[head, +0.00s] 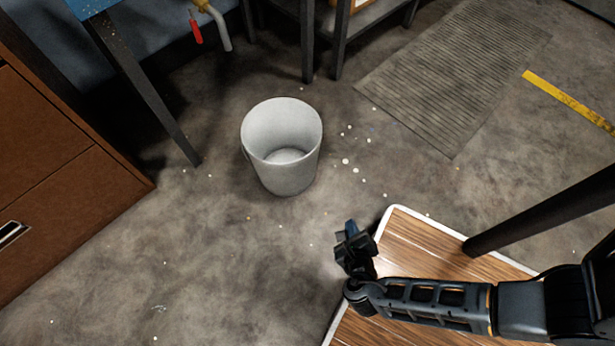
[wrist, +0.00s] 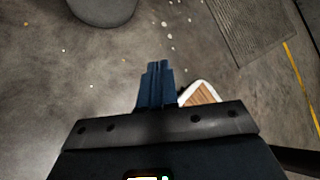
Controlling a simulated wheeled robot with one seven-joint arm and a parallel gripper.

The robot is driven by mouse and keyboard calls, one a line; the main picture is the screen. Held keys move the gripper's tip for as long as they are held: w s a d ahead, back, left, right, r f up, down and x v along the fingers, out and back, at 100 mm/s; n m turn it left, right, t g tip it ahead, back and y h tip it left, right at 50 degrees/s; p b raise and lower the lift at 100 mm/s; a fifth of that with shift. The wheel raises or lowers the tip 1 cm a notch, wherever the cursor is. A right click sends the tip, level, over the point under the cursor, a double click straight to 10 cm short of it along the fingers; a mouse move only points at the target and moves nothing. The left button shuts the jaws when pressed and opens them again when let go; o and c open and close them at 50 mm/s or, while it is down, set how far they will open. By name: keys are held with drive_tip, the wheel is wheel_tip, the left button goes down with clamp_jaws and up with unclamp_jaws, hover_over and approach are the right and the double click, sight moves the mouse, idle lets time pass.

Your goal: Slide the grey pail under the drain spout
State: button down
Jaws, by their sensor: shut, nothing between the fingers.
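The grey pail (head: 285,180) stands upright on the concrete floor in the head view, its open top showing an empty inside. The drain spout (head: 223,30), a pale bent pipe with a red lever (head: 195,31), hangs at the top left, behind and left of the pail and apart from it. My gripper (head: 350,232) is to the right and nearer than the pail, not touching it. In the wrist view my gripper (wrist: 157,68) has its fingers together with nothing between them. The pail's dark side (wrist: 103,8) shows at the top edge there.
A blue-topped table with a dark leg (head: 160,100) stands near the spout. A brown cabinet (head: 60,180) is at left. A wooden table top with a white edge (head: 430,250) lies below my arm. A ribbed mat (head: 455,70) lies back right. Floor left of the pail is clear.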

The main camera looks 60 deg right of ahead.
drive_tip(key=w+d+f+n+t+h+b, duration=0.1)
drive_tip(key=w+d+f+n+h+b, duration=0.15)
drive_tip(key=w+f+n+b, duration=0.2)
drive_tip(key=n+t+h+b, duration=0.3)
drive_tip(key=n+b, duration=0.3)
drive_tip(key=b, duration=0.1)
approach(307, 162)
drive_tip(key=d, duration=0.5)
drive_tip(key=shift+w+b, duration=0.4)
drive_tip(key=shift+w, duration=0.5)
drive_tip(key=shift+w+d+r, duration=0.1)
drive_tip(key=shift+w+d, duration=0.1)
drive_tip(key=shift+w, duration=0.45)
